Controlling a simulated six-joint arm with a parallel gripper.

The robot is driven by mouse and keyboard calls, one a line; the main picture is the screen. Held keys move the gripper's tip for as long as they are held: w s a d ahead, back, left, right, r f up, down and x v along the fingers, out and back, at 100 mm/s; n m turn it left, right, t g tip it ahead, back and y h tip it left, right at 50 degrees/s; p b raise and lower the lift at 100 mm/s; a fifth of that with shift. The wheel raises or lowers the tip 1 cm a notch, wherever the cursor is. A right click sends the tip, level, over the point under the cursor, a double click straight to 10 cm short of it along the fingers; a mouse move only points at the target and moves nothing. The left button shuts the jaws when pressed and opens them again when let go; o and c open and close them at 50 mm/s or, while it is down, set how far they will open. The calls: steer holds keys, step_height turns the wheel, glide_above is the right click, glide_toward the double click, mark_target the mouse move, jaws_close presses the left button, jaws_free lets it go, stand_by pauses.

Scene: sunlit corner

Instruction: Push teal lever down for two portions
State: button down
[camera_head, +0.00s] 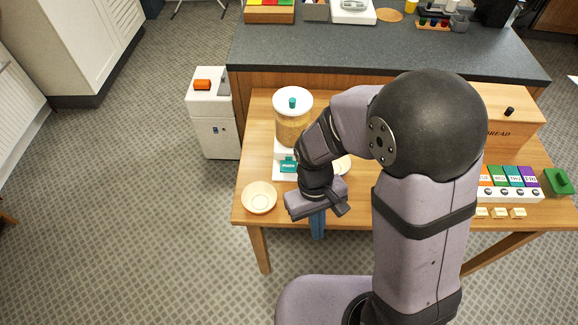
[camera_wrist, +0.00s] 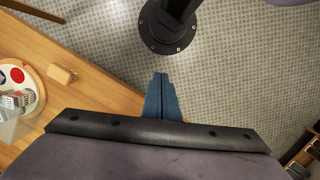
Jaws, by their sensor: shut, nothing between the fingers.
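The dispenser (camera_head: 293,128) stands on the wooden table, with a clear hopper of tan grains, a white lid with a teal knob and a white base. Its teal lever (camera_head: 289,165) shows at the front, just left of my wrist. My gripper (camera_head: 317,236) points down past the table's front edge, in front of and to the right of the lever and apart from it. Its blue fingers (camera_wrist: 161,97) are shut together and empty in the wrist view, over the floor. The dispenser is not recognisable in the wrist view.
A cream bowl (camera_head: 259,198) sits at the table's front left corner. A pale dish (camera_head: 342,165) is partly hidden behind my wrist. A bread box (camera_head: 505,118), coloured bins (camera_head: 512,177) and a green container (camera_head: 558,182) stand to the right. A dark counter (camera_head: 390,55) lies behind.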

steer(key=w+a+f+t, duration=0.1)
steer(key=w+a+f, duration=0.1)
steer(key=w+a, duration=0.7)
steer(key=m+t+h, duration=0.1)
steer(key=m+t, duration=0.2)
steer(key=m, duration=1.2)
glide_toward(287, 167)
steer(key=r, duration=0.1)
steer(key=shift+w+a+m+g, duration=0.1)
steer(key=shift+a+m+g, duration=0.05)
steer(key=shift+m, duration=0.6)
steer(key=shift+w+a+m+g, duration=0.15)
steer(key=shift+m, duration=0.6)
steer(key=shift+f, duration=0.1)
steer(key=shift+b+x, duration=2.4)
steer(key=shift+x, duration=1)
steer(key=shift+d, duration=0.15)
